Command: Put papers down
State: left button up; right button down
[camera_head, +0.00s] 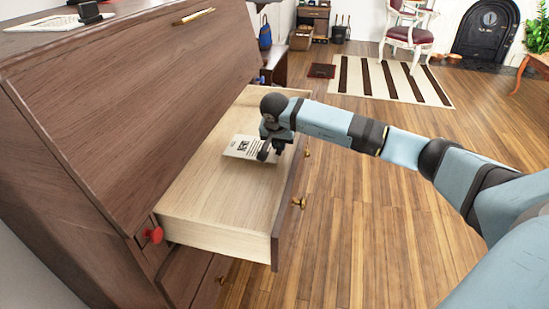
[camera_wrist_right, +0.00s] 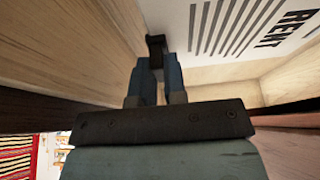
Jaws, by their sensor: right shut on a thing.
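A white paper (camera_head: 240,147) with dark print is at the open drawer, over its light wooden bottom. In the right wrist view the paper (camera_wrist_right: 225,28) shows lines of print and the word RENT. My right gripper (camera_head: 270,151) reaches over the drawer front and is shut on the paper's near right edge. Its fingertips (camera_wrist_right: 156,45) show close together in the wrist view. I cannot tell whether the paper touches the drawer bottom. The open drawer (camera_head: 210,205) is empty elsewhere. My left gripper is not in view.
A striped rug (camera_head: 390,80) and a chair (camera_head: 411,35) are at the back. Wooden floor right of the drawer is clear.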

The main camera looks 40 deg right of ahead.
aim_at(279, 151)
jog(key=shift+f+b, duration=0.75)
jog(key=shift+f, duration=1.25)
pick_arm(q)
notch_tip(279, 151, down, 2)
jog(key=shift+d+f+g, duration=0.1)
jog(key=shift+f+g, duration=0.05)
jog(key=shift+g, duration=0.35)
pick_arm(e)
jog(key=shift+r, duration=0.1)
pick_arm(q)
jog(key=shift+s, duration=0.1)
pick_arm(e)
jog(key=c, duration=1.2)
grip_release()
jog(key=shift+o, duration=0.2)
jog(key=shift+r, duration=0.1)
pick_arm(q)
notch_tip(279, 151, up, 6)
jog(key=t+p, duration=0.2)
jog(key=p, duration=0.2)
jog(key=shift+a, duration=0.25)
pick_arm(e)
jog(key=v, duration=1.2)
